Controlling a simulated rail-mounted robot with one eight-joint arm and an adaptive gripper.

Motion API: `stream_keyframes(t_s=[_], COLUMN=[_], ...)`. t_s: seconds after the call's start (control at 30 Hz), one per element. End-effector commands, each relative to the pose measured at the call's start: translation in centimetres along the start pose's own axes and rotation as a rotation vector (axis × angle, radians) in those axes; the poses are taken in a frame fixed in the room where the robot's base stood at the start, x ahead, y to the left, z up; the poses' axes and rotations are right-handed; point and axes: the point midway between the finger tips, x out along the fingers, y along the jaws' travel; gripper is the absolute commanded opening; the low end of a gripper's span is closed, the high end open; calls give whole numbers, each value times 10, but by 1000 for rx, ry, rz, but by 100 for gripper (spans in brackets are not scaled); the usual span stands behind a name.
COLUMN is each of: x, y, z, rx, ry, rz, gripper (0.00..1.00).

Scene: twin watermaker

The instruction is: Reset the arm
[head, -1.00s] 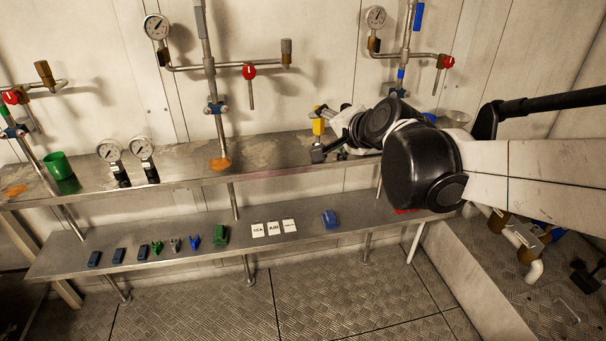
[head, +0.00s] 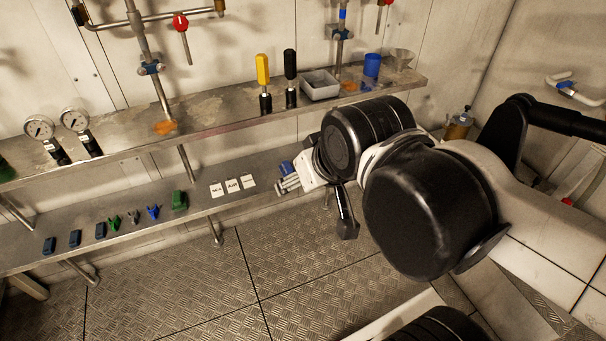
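My arm comes in from the right in the head view, its large black joints and white links covering the right side. My gripper (head: 290,184) is at the arm's far end, in front of the lower shelf (head: 232,206). It is seen partly from behind, small, with silver parts and a black part (head: 346,220) hanging below. I cannot tell whether its fingers are open or shut, and I see nothing clearly held. A blue item (head: 287,167) shows just behind the gripper, partly hidden.
The upper shelf (head: 215,112) holds two gauges (head: 57,131), yellow-handled (head: 263,80) and black-handled (head: 290,77) tools, a grey tray (head: 320,85) and a blue cup (head: 372,66). The lower shelf carries small clips, blue blocks and white labels (head: 232,186). Floor in front is clear.

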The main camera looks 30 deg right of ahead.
Motion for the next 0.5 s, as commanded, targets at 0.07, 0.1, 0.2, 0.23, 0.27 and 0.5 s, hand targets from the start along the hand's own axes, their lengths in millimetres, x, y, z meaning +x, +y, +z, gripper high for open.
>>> stream_keyframes(t_s=[0.07, 0.1, 0.2, 0.23, 0.27, 0.5], x=[0, -1, -7, -10, -14, -50], y=[0, 0, 0, 0, 0, 0], z=[0, -1, -6, -8, -10, -36], rx=[1, 1, 2, 2, 2, 3], ry=[0, 1, 1, 1, 1, 1], rz=[0, 0, -1, -1, -1, -1], gripper=[63, 63, 63, 63, 63, 63])
